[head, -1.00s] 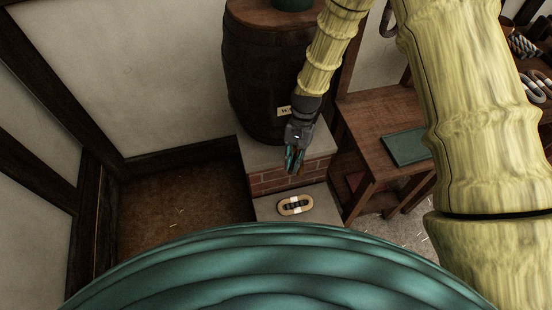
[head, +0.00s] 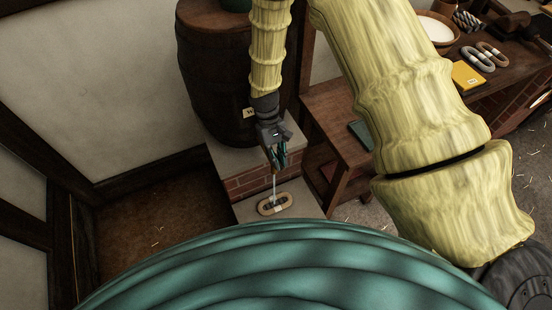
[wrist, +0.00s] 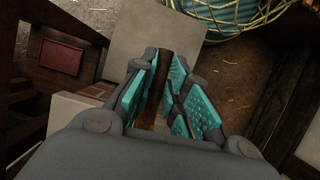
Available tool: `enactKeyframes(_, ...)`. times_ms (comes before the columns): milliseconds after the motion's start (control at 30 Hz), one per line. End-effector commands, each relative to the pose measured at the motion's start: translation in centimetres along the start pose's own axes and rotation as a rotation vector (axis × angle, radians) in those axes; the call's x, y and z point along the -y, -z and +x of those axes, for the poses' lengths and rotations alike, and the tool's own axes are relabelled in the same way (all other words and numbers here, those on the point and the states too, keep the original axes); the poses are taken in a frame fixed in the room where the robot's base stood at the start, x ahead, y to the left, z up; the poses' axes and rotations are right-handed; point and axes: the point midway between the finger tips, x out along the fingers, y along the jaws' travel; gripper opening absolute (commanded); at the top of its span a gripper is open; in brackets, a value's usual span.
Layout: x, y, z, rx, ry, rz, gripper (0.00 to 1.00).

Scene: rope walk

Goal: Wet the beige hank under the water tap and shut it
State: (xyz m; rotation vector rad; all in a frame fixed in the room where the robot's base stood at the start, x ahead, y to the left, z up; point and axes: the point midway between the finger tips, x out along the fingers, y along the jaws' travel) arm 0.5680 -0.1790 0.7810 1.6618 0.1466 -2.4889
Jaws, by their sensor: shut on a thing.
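The beige hank (head: 275,203), an oval coil with a pale band and dark middle, lies on a low stone slab (head: 243,211) below the barrel. A thin stream of water (head: 273,186) falls from beneath my gripper (head: 278,157) onto the hank. My gripper is at the front of the dark barrel (head: 212,85), above the hank. In the wrist view my gripper (wrist: 170,78) has its teal pads closed on a brown wooden piece (wrist: 164,75), which looks like the tap's handle. The rest of the tap is hidden by my gripper, and the hank does not show in the wrist view.
A brick ledge (head: 245,183) with a stone top carries the barrel. To its right stands a wooden bench (head: 322,110) with a green book (head: 361,133). Farther right, a table holds a yellow book (head: 467,76), grey hanks (head: 478,57) and a white basin (head: 436,31).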

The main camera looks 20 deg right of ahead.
Motion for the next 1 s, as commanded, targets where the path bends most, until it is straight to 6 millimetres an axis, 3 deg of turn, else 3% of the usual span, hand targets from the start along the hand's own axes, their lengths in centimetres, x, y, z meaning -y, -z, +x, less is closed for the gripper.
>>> enactKeyframes(500,-0.18,0.11,-0.12,-0.003,-0.008,-0.016,0.00)
enactKeyframes(533,-0.18,0.11,-0.12,-0.003,-0.008,-0.016,0.20)
enactKeyframes(633,-0.16,0.08,-0.10,-0.002,-0.008,-0.016,0.37)
enactKeyframes(1000,-0.09,-0.03,-0.29,-0.001,-0.008,-0.017,0.37)
